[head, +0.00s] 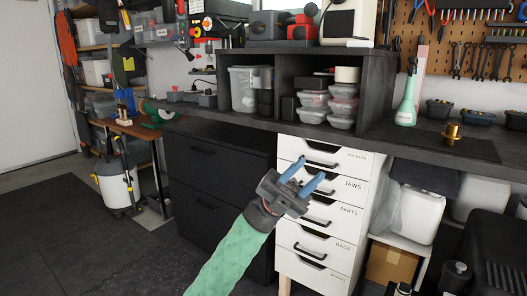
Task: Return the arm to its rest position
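My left gripper (309,168) is in the middle of the head view, at the end of a green-sleeved arm that rises from the bottom edge. Its two blue fingers point up and to the right and are apart, with nothing between them. In the picture they overlap the upper drawers of a white drawer unit (339,237); I cannot tell how far in front of the drawers they are. My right gripper is not in view.
The dark workbench (415,146) runs above the drawers, with a shelf box of clear containers (342,104), a green-and-white bottle (407,98) and a brass piece (451,133). Black drawers (205,180) stand left.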

